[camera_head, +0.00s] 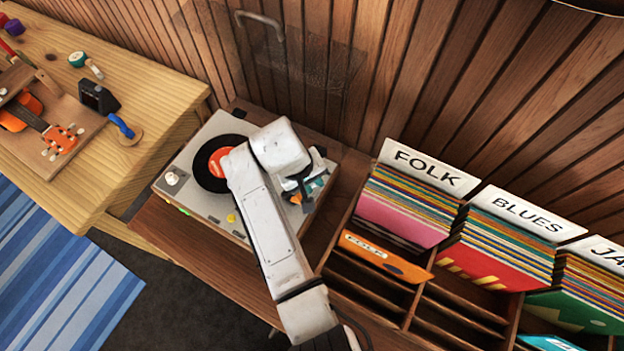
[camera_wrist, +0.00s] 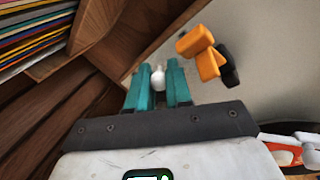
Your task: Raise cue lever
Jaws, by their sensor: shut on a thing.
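The record player (camera_head: 190,160) has a grey deck with a black record (camera_head: 204,170) and red label on it. My gripper (camera_wrist: 160,78) has teal fingers, shut on a small white knob (camera_wrist: 158,76), which looks like the cue lever's tip. In the head view my gripper (camera_head: 305,190) is over the deck's right end, and my arm hides most of that area. An orange and black part (camera_wrist: 207,60), perhaps of the tonearm, sits just right of the fingers in the wrist view. The lever's stem and tilt cannot be made out.
Crates of record sleeves (camera_head: 410,205) stand right of the player, close to my arm. A wooden workbench (camera_head: 130,85) with a ukulele (camera_head: 38,122) is at left. A slatted wall (camera_head: 330,60) and clear dust cover (camera_head: 300,70) are behind.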

